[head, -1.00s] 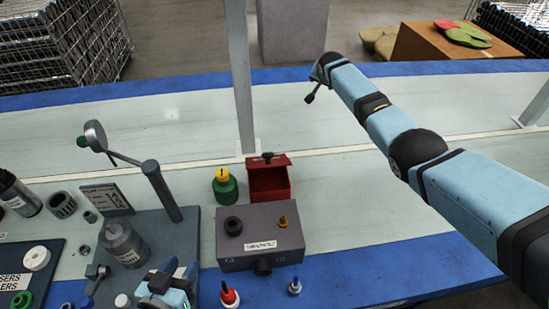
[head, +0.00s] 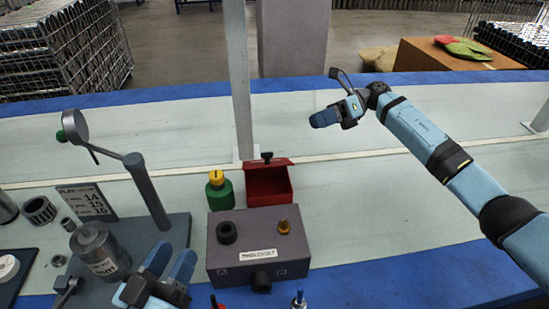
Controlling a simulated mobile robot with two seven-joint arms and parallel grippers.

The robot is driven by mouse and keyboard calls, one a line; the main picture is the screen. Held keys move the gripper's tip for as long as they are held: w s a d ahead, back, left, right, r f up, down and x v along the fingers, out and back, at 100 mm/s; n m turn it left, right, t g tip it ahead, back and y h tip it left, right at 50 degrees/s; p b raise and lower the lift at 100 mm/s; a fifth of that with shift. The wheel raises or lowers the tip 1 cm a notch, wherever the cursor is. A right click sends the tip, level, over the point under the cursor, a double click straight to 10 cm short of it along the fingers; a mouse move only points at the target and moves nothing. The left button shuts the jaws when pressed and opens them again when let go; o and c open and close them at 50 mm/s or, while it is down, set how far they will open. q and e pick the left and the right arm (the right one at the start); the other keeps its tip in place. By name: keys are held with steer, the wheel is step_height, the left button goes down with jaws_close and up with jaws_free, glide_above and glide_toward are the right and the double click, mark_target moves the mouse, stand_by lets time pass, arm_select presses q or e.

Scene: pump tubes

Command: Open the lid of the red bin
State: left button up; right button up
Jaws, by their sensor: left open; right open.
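The red bin (head: 284,185) stands on the table behind the grey box. Its lid (head: 254,166) is raised at the back, with a black knob (head: 267,157) at its top, and the dark inside shows. My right gripper (head: 333,97) is open and empty, above the table, up and to the right of the bin and clear of it. My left gripper (head: 172,258) is open at the bottom, left of the grey box, away from the bin. Nothing shows between its fingers.
A grey box (head: 225,260) with a label and fittings stands in front of the bin. A green bottle (head: 220,195) with a yellow cap stands at the bin's left. A grey stand (head: 148,190) and a post (head: 242,100) rise nearby. The table right of the bin is clear.

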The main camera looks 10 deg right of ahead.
mark_target(274, 162)
arm_select(q)
steer(key=shift+d+f+b, duration=0.25)
steer(key=shift+f+b, duration=0.8)
steer(key=shift+b, duration=0.15)
arm_select(e)
steer(key=shift+n+g+h, duration=0.3)
steer(key=shift+n+h, duration=0.1)
steer(key=shift+n, duration=0.1)
steer(key=x, duration=0.4)
steer(key=s+x, duration=0.1)
steer(key=x, duration=0.4)
steer(key=f+x, duration=0.1)
steer(key=x, duration=0.4)
steer(key=shift+s+d, duration=0.2)
steer(key=shift+d, duration=0.1)
arm_select(q)
steer(key=shift+r, duration=0.1)
arm_select(e)
steer(key=shift+c, duration=0.4)
steer(key=shift+r, duration=0.1)
jaws_close()
